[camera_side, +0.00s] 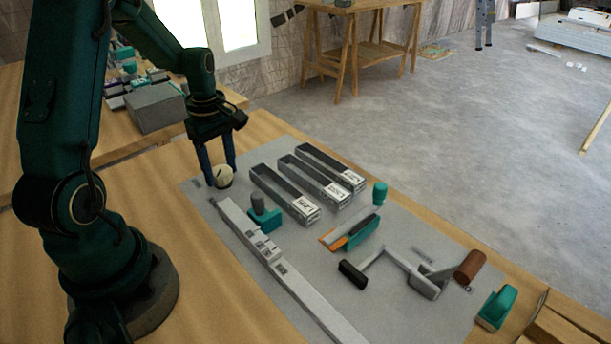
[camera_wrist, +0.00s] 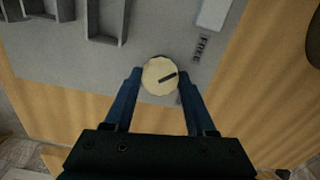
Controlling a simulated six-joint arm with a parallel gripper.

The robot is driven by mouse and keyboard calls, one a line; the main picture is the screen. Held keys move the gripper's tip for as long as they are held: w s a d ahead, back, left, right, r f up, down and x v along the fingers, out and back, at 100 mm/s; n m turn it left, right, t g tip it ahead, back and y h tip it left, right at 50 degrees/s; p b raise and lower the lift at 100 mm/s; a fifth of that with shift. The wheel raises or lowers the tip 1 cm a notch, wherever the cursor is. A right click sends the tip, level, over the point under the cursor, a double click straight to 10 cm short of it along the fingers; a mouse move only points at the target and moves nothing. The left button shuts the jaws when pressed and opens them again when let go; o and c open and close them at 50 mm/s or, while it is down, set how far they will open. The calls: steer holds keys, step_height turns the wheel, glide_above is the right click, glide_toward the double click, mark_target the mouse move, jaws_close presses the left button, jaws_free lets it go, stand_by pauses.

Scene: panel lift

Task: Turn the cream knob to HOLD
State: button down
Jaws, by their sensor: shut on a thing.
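The cream knob (camera_side: 222,176) stands at the far left corner of the grey panel (camera_side: 300,232) in the side view. In the wrist view the round cream knob (camera_wrist: 160,76) has a dark pointer mark that slants up and to the right. The word FREE (camera_wrist: 199,48) is printed on the panel to the upper right of the knob. Another label at the knob's lower right is mostly hidden by a finger, and I cannot read it. My gripper (camera_side: 219,172) points down with its blue fingers on both sides of the knob, shut on it. The fingers also show in the wrist view (camera_wrist: 160,82).
Right of the knob are several grey open channels (camera_side: 290,190). A teal block with a grey post (camera_side: 262,212), a long grey rail (camera_side: 285,270), a teal slider with an orange edge (camera_side: 350,230) and a crank with a brown handle (camera_side: 470,267) occupy the panel.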

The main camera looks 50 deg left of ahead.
steer(key=m, duration=0.4)
steer(key=shift+m, duration=0.4)
steer(key=m, duration=0.8)
steer(key=shift+m, duration=0.4)
steer(key=shift+w+m, duration=0.1)
steer(key=shift+m, duration=1.7)
steer(key=shift+c, duration=1.2)
jaws_free()
